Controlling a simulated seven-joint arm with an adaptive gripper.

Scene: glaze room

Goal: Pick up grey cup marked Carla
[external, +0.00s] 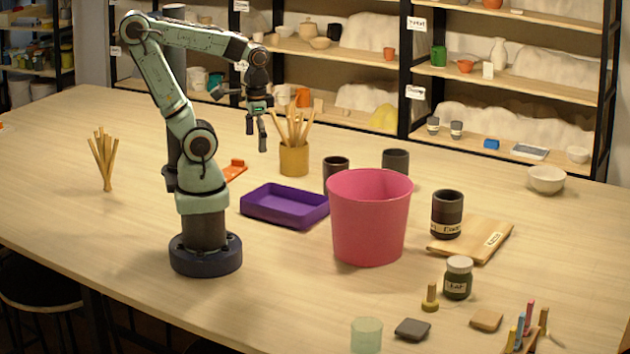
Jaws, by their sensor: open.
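My gripper (256,140) is open and empty. It hangs above the table, left of the wooden tool holder. Three dark cups are in view, and none is near my fingers. A dark grey cup (395,160) stands behind the pink bucket, its lower part hidden and no marking visible. A dark brown-grey cup (335,166) stands left of it, partly hidden by the bucket. A dark cup (447,206) with a pale lettered label stands on the wooden board; I cannot read the lettering surely. I cannot tell which cup is marked Carla.
The large pink bucket (368,220) stands mid-table. The wooden board (485,240) and a lidded jar (458,279) are at right. The table's left side is mostly clear.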

